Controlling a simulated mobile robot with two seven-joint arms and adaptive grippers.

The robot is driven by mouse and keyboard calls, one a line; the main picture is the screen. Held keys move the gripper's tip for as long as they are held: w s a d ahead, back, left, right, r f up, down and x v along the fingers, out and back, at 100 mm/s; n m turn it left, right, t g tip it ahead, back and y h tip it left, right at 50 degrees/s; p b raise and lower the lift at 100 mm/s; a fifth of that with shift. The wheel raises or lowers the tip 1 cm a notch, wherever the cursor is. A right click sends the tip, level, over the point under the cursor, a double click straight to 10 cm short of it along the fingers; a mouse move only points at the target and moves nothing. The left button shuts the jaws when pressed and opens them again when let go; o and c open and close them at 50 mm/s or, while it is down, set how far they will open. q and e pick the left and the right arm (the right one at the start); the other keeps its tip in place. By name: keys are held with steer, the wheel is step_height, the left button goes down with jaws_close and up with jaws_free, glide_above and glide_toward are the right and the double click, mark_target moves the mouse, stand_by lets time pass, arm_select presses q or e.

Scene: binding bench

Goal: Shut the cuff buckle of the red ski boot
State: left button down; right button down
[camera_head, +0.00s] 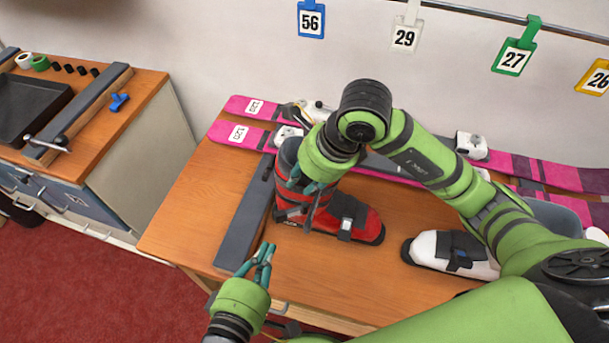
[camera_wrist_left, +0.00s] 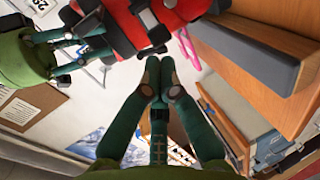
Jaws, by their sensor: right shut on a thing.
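The red ski boot (camera_head: 368,224) stands on the bench, its black toe pointing right. It also shows upside down at the top of the left wrist view (camera_wrist_left: 118,30). My right gripper (camera_head: 312,188) is at the front of its cuff, shut on the cuff buckle lever (camera_head: 313,206); its fingers hide much of the buckle. The right gripper (camera_wrist_left: 92,45) also shows at left in the left wrist view. My left gripper (camera_head: 266,250) is below and left of the boot, apart from it. Its fingertips (camera_wrist_left: 159,65) are together with nothing between them.
A grey bar (camera_head: 243,222) lies along the bench left of the boot. A white boot (camera_head: 440,247) stands to the right. Pink skis (camera_head: 228,133) lie along the back. Numbered tags hang from a rail above. Bare bench (camera_head: 320,275) lies in front of the red boot.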

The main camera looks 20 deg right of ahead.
mark_target(280, 219)
arm_select(q)
steer(key=shift+x, duration=3.95)
steer(key=shift+w, duration=0.25)
steer(key=s+a, duration=0.2)
steer(key=s, duration=0.2)
steer(key=shift+s+a, duration=0.15)
steer(key=shift+a, duration=0.25)
steer(key=v, duration=1.2)
